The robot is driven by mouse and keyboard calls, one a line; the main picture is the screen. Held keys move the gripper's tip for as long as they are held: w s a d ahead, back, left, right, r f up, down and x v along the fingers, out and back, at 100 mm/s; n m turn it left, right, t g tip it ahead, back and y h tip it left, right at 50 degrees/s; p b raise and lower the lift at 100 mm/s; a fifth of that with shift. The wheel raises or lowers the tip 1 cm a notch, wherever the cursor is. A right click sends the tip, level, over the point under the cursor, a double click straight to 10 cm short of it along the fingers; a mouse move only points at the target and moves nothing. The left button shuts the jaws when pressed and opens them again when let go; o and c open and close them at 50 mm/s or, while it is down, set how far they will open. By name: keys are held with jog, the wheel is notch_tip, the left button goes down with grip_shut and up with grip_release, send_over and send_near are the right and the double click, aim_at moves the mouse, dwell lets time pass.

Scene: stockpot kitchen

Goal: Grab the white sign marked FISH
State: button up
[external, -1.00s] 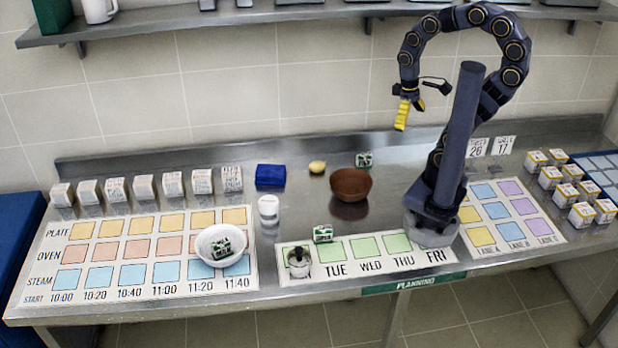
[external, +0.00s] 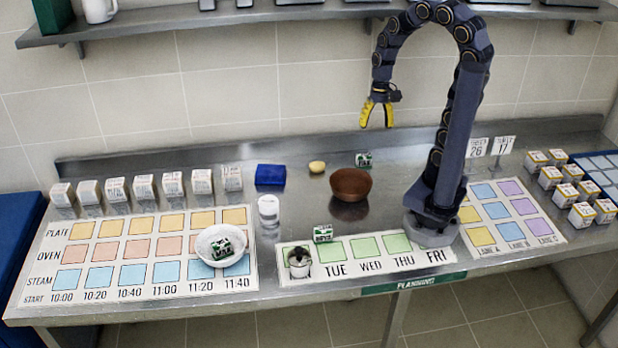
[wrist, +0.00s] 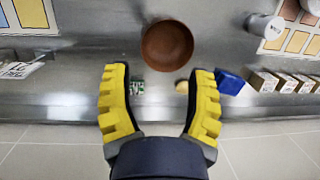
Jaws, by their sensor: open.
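No sign in view can be clearly read as FISH; the small lettering is too blurred. A row of white labelled blocks (external: 144,187) stands at the back left of the counter, and some show at the right of the wrist view (wrist: 290,83). Two white standing signs (external: 503,146) at the right read 26 and 17. My gripper (external: 377,122) is open, pointing down, above the back of the counter. In the wrist view its yellow fingers (wrist: 160,75) are spread with nothing held between them.
Below my gripper are a brown bowl (external: 351,184), a yellow item (external: 317,167) and a green-and-white box (external: 364,160). A shelf (external: 240,20) runs above.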

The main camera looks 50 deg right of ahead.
jog(key=w+d+f+m+t, duration=0.2)
jog(key=w+d+f+m, duration=0.5)
jog(key=w+f+m, duration=0.15)
jog(key=m+h, duration=0.1)
jog(key=m, duration=0.8)
send_over(364, 154)
jog(key=d, duration=0.1)
jog(key=f, duration=0.9)
jog(key=shift+s+d, duration=0.1)
jog(key=shift+s, duration=0.1)
jog(key=shift+d+f+m, duration=0.15)
jog(key=shift+f+m, duration=0.15)
jog(key=shift+m, duration=0.05)
notch_tip(364, 154, down, 2)
jog(key=shift+w+f, duration=0.1)
jog(key=f, duration=0.1)
jog(key=a+f, duration=0.1)
jog(key=f, duration=0.2)
jog(key=shift+w+a+f, duration=0.1)
jog(key=shift+a+f, duration=0.05)
jog(key=shift+a, duration=0.2)
jog(key=shift+f, duration=0.45)
jog(key=shift+c, duration=0.3)
grip_shut()
